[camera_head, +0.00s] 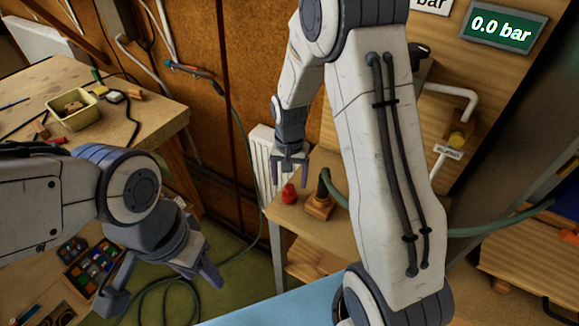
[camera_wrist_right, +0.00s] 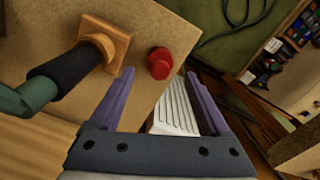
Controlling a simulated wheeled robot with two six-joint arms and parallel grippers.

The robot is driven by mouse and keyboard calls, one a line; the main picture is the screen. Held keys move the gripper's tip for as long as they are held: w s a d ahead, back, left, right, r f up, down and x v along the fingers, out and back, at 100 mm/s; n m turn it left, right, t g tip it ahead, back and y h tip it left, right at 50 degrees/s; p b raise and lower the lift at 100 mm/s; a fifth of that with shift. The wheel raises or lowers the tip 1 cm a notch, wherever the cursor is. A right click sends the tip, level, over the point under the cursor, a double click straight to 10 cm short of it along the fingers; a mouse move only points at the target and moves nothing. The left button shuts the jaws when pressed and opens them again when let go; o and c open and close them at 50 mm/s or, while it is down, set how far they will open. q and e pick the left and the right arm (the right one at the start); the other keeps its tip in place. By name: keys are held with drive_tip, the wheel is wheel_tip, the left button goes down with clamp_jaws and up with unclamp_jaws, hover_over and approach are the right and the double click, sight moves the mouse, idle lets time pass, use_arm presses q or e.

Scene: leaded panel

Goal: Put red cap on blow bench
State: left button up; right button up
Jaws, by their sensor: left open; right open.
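The red cap (camera_head: 289,193) stands on the small wooden bench (camera_head: 342,237), near its left corner. In the right wrist view the red cap (camera_wrist_right: 159,63) is on the bench top (camera_wrist_right: 150,25), beyond and between the fingertips. My right gripper (camera_head: 290,178) is open and empty, just above the cap in the head view; its fingers (camera_wrist_right: 160,82) show apart in the wrist view. I cannot tell the exact height gap. My left gripper (camera_head: 160,285) is open and empty at the lower left, away from the bench.
A wooden block with a black hose fitting (camera_head: 320,205) stands right of the cap; its green hose (camera_head: 480,230) runs right. A white radiator (camera_head: 262,160) is behind. A workbench (camera_head: 140,110) with a yellow tray (camera_head: 72,122) is at left. A display (camera_head: 502,27) reads 0.0 bar.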

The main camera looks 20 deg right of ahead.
sight(289, 187)
wheel_tip(289, 187, up, 6)
drive_tip(key=shift+f+b, duration=0.1)
drive_tip(key=shift+b, duration=0.25)
drive_tip(key=shift+a+r, duration=0.15)
drive_tip(key=shift+r, duration=0.15)
drive_tip(key=s+a+r+n, duration=0.3)
drive_tip(key=s+a+n, duration=0.1)
drive_tip(key=s+a, duration=0.2)
drive_tip(key=s+a+r+n, duration=0.3)
drive_tip(key=s+a, duration=0.3)
drive_tip(key=s, duration=0.1)
drive_tip(key=s+a+n+y, duration=0.1)
drive_tip(key=s+n, duration=0.5)
drive_tip(key=s, duration=0.5)
drive_tip(key=shift+a+r, duration=0.3)
drive_tip(key=shift+a, duration=0.05)
drive_tip(key=shift+w+d, duration=0.1)
